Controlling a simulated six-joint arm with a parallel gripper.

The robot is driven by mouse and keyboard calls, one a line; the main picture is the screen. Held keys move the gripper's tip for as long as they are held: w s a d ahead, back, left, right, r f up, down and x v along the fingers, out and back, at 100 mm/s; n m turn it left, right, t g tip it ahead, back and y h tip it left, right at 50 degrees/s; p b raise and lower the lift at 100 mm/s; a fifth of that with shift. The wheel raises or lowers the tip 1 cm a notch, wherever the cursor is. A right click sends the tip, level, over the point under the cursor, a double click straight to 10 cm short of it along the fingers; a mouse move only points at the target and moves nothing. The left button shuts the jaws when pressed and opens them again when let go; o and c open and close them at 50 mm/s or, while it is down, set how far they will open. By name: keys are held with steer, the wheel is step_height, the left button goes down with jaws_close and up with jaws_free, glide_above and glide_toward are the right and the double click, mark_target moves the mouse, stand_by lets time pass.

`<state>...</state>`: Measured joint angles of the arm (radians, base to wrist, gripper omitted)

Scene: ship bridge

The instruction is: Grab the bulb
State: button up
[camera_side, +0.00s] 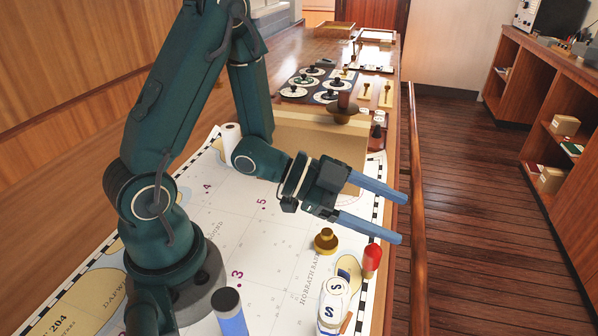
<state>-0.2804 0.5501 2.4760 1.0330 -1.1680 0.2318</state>
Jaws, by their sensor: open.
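A red rounded piece with a pale lower end (371,259), which looks like the bulb, stands near the right edge of the chart (262,262). My gripper (402,218) is open and empty, its two blue fingers spread and pointing right. The fingers are above and behind the red piece in the picture, apart from it. The exact height of the fingers over the table is hard to tell from this one view.
A brass knob-shaped piece (326,242) stands left of the red piece. White containers marked S (333,300) and a blue cylinder with a dark top (229,312) are in front. A cardboard box (318,140) stands behind my gripper. A wooden rail (417,230) runs along the right edge.

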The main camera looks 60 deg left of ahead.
steer(key=n+g, duration=0.1)
steer(key=n, duration=0.1)
glide_above(385, 279)
steer(key=s+a, duration=0.3)
steer(key=shift+h, duration=0.4)
step_height(385, 279, down, 6)
steer(key=shift+a+r, duration=0.1)
steer(key=shift+r, duration=0.15)
steer(key=shift+s+f+n, duration=0.1)
steer(key=shift+f+n, duration=0.2)
steer(key=shift+f, duration=0.15)
steer(key=shift+x, duration=2.45)
jaws_close()
